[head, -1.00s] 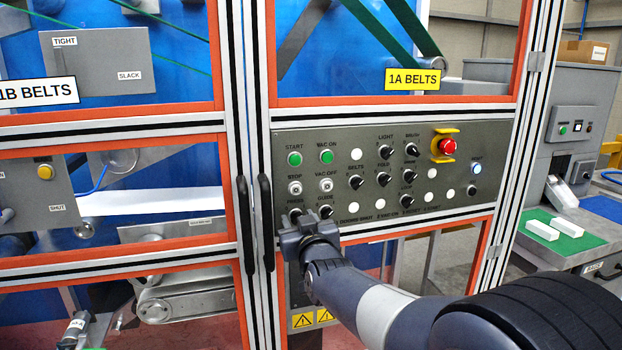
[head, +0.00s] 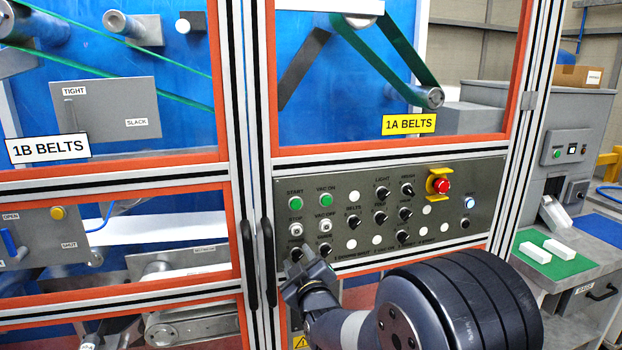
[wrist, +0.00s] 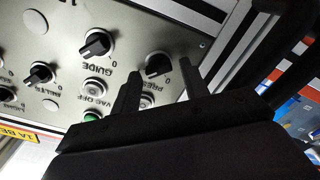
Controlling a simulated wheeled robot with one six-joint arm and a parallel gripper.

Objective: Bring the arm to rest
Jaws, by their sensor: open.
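My gripper (head: 305,270) is in front of the lower left corner of the grey control panel (head: 460,199), near the lower left knobs. In the wrist view its two dark fingers (wrist: 160,82) stand apart with nothing between them. The PRESS knob (wrist: 158,64) shows just beyond the fingertips, and the GUIDE knob (wrist: 97,43) is to its left. I cannot tell exactly how far the fingertips are from the panel. My arm reaches in from the lower right of the head view and hides part of the frame below the panel.
Two black door handles (head: 268,262) stand close left of my gripper. A red emergency stop (head: 441,186) with a yellow guard is at the panel's upper right. A bench with a green mat (head: 566,268) and white blocks is at the right. Orange-edged doors enclose belts.

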